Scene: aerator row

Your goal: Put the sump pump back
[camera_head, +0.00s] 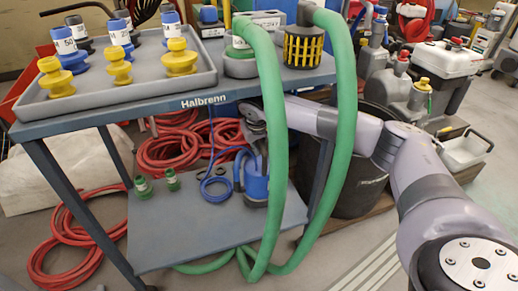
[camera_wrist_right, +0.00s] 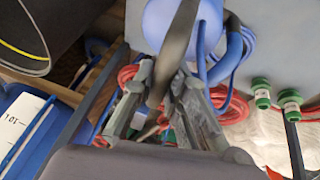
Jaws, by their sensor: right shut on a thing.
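The sump pump (camera_head: 257,185) is a blue cylinder with a dark handle, low over the grey lower shelf (camera_head: 235,235) of the cart. A blue hose or cord lies beside it. My right gripper (camera_head: 256,132) reaches in from the right, under the cart's top, and is shut on the pump's handle. In the right wrist view, the dark handle (camera_wrist_right: 173,55) runs between the fingers of the gripper (camera_wrist_right: 165,85), and the pump's blue body (camera_wrist_right: 180,22) shows beyond. I cannot tell whether the pump's bottom touches the shelf. Green hose partly covers it. My left gripper is not in view.
Green hoses (camera_head: 344,110) hang from the cart's top past the shelf. Two green fittings (camera_head: 172,180) stand at the shelf's left. A grey tray (camera_head: 122,98) on top holds yellow and blue parts. Red hose coils (camera_head: 70,235) and a dark bin (camera_head: 360,180) stand around the cart.

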